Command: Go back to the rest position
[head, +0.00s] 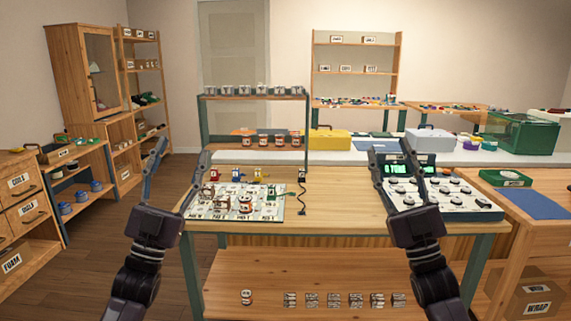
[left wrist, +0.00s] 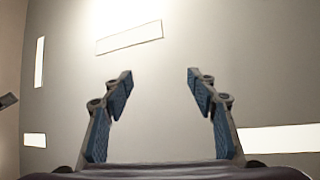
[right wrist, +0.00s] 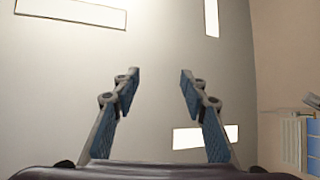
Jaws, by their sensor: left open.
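My left gripper (head: 176,170) points up in the head view, in front of the left end of the wooden table (head: 340,182). Its fingers are spread and nothing is between them; the left wrist view shows the open fingers (left wrist: 160,90) against the ceiling. My right gripper (head: 392,165) also points up, in front of the right part of the table. Its fingers are apart and empty, and the right wrist view shows them (right wrist: 160,90) against the ceiling. My right gripper hides part of the device with the green display (head: 462,202).
A white labelled board (head: 270,206) with small parts lies on the table's left half. A cable (head: 302,195) lies beside it. The table's middle is bare. Left stand shelves and drawers (head: 22,195); right is a side table with a blue mat (head: 538,203).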

